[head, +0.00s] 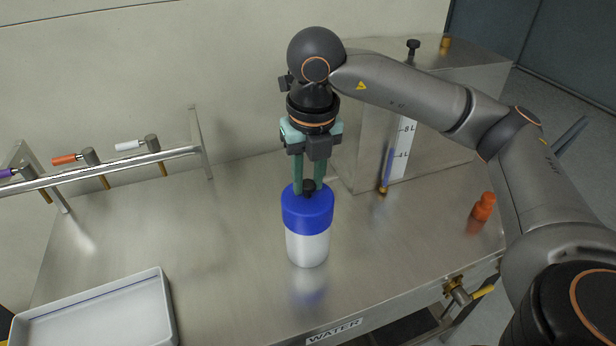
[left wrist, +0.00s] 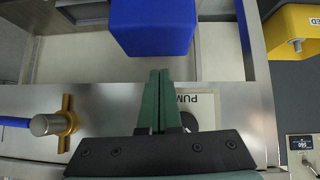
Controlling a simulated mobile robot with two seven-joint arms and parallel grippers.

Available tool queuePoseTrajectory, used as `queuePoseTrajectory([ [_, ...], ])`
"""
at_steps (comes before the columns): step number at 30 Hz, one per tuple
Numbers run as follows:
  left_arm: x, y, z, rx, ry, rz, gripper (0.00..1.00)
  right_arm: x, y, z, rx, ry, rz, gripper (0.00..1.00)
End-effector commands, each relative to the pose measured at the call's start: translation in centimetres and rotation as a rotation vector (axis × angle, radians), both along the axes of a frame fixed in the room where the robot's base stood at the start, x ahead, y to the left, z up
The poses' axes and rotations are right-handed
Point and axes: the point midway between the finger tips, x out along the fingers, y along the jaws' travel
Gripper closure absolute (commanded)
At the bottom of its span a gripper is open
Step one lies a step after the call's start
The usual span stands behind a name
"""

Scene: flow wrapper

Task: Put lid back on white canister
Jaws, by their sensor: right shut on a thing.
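The white canister (head: 307,249) stands upright on the steel table. The blue lid (head: 307,210) with a small black knob (head: 308,186) is on top of it and looks level; I see no gap between lid and canister. My right gripper (head: 309,188) points straight down from above, its green fingers shut on the lid's knob. My left gripper (left wrist: 159,82) is not in the head view; in the left wrist view its green fingers are together with nothing visible between them.
A grey tray (head: 100,313) lies at the front left. A rail with valves (head: 120,163) runs along the back left. A steel tank with a level gauge (head: 402,145) and an orange bottle (head: 484,207) stand to the right. A blue block (left wrist: 152,27) is beyond my left fingers.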

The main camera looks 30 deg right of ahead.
Motion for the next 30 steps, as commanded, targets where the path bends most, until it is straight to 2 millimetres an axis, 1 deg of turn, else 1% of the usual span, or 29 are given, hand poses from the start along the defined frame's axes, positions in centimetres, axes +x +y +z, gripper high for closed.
queuePoseTrajectory([
  [9, 0.03, 0.0, 0.03, 0.0, -0.001, 0.0, 1.0, 0.01, 0.0, 0.04, 0.0, -0.001, 0.0, 1.0],
  [10, 0.03, 0.0, 0.03, 0.0, -0.001, 0.0, 1.0, 0.01, 0.0, 0.04, 0.0, -0.001, 0.0, 0.68],
  [18, 0.04, 0.0, 0.02, 0.0, -0.001, 0.0, 1.0, 0.01, -0.01, 0.04, 0.0, -0.001, 0.0, 0.38],
  [19, 0.04, 0.0, 0.02, 0.0, -0.001, 0.0, 1.0, 0.01, -0.01, 0.04, 0.0, -0.001, 0.0, 0.35],
  [24, 0.04, 0.0, 0.02, 0.0, -0.001, 0.0, 1.0, 0.01, -0.01, 0.03, 0.0, -0.001, 0.0, 0.35],
  [30, 0.04, 0.01, 0.01, 0.0, 0.0, 0.0, 1.0, 0.0, -0.02, 0.01, 0.0, 0.0, 0.0, 0.13],
])
